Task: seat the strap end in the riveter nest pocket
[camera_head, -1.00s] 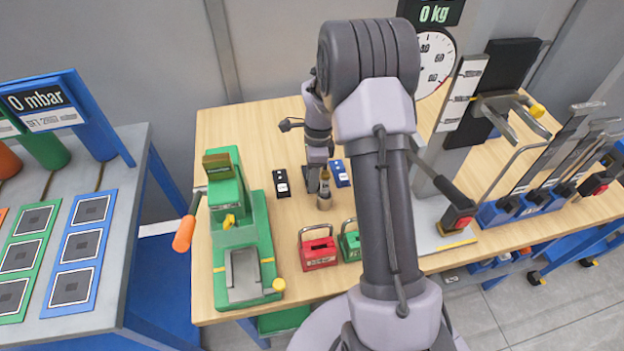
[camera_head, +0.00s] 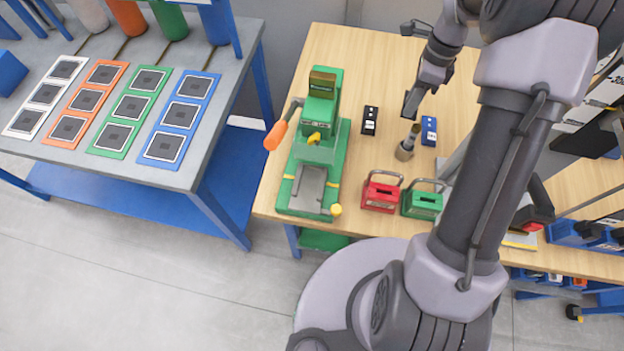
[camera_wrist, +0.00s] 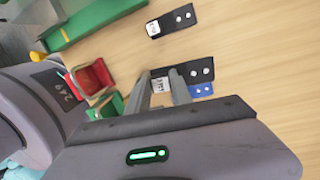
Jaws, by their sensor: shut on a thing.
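My gripper (camera_wrist: 164,88) is shut on a black strap (camera_wrist: 200,70) with white dots and a white label. The strap crosses the fingertips, above the table. In the head view my gripper (camera_head: 412,100) hangs over the bench, behind a small upright tool. The green riveter (camera_head: 318,140) stands to its left, with an orange-handled lever. A grey bed (camera_head: 310,188), apparently the nest area, lies at the riveter's front; I cannot make out the pocket. The riveter is well apart from the strap.
Another black strap (camera_head: 370,120) and a blue strap (camera_head: 429,130) lie on the wooden bench. The upright tool (camera_head: 405,149) stands between them. Red (camera_head: 381,194) and green (camera_head: 422,204) handled blocks stand at the front. A grey table (camera_head: 120,180) with coloured panels is at left.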

